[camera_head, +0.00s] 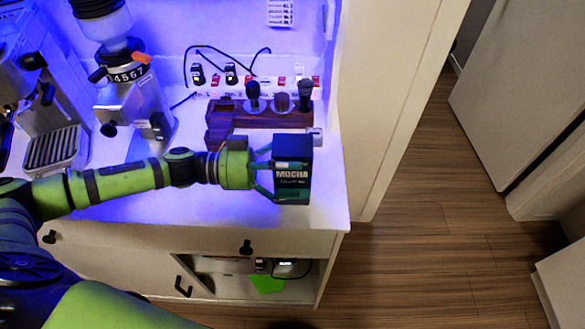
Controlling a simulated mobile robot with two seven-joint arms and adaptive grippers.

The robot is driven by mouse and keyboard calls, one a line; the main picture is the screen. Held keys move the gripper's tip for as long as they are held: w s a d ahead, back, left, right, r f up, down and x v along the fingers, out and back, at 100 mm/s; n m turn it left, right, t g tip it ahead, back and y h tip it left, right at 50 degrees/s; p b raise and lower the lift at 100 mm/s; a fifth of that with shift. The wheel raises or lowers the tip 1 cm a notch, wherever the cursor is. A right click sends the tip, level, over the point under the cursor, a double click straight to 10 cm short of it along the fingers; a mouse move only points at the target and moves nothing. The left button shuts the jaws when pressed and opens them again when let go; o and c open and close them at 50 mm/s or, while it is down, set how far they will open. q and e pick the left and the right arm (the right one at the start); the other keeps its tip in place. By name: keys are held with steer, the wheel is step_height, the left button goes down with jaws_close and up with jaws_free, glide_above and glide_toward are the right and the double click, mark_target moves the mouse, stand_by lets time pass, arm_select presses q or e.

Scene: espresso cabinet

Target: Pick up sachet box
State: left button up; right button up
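I cannot tell whether the fingers are closed on the box or whether the box is lifted. My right gripper is not in view.
A wooden stand (232,118) with dark-handled tools is behind the box. A grinder (130,105) and an espresso machine (50,130) stand to the left. A power strip (265,85) with cables runs along the back. The wooden floor (425,235) to the right is clear.

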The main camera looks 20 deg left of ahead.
arm_select(q)
steer(key=c, duration=0.7)
steer(key=shift+c, duration=0.4)
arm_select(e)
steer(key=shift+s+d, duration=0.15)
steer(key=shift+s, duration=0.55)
arm_select(q)
steer(key=shift+r, duration=0.15)
